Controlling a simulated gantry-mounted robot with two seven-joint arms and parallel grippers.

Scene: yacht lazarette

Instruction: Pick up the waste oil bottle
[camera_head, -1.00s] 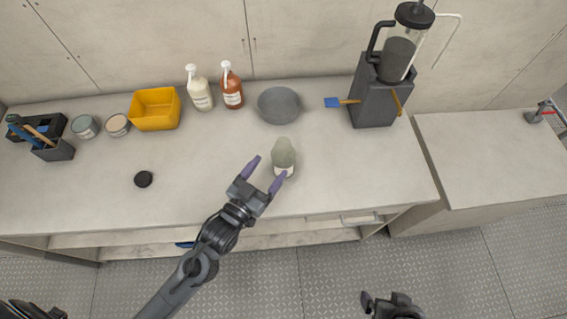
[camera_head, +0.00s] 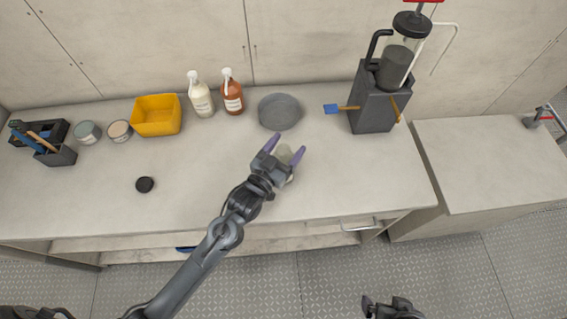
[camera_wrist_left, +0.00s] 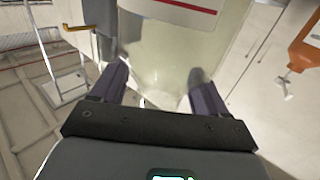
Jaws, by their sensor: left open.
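The waste oil bottle, pale grey-green and translucent, stands on the counter and is mostly hidden by my left gripper in the head view; a part of the bottle (camera_head: 284,153) shows between the fingers. In the left wrist view, the bottle (camera_wrist_left: 185,55) fills the space ahead, with a white label and red band at the top edge. My left gripper (camera_head: 287,145) is open, with its purple fingers on either side of the bottle. The fingers (camera_wrist_left: 155,82) also show in the left wrist view; I cannot tell whether they touch it. My right gripper (camera_head: 392,306) is partly visible at the bottom edge.
Behind the bottle is a grey round bowl (camera_head: 280,112). A dark machine (camera_head: 375,100) stands right. A black puck (camera_head: 145,185) lies front left.

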